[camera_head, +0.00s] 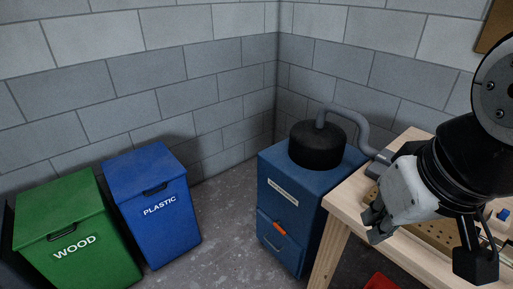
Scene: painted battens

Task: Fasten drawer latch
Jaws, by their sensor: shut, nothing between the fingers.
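A blue cabinet (312,192) stands on the floor in the corner of the room, with a drawer (268,230) low on its front. A small orange latch (281,228) sits near the drawer's top edge, slanting down to the right. Whether it is fastened cannot be told at this size. A grey handle (271,244) shows below it. The drawer front looks close to flush with the cabinet. My gripper (374,226) is shut and empty, over the front left corner of the wooden table, to the right of the latch and apart from it.
A black drum (317,146) with a grey hose (353,119) tops the cabinet. The wooden table (343,200) stands close at its right. A green bin (75,230) and a blue bin (152,205) stand left. Grey floor (222,225) between is clear. Something red (380,282) lies low.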

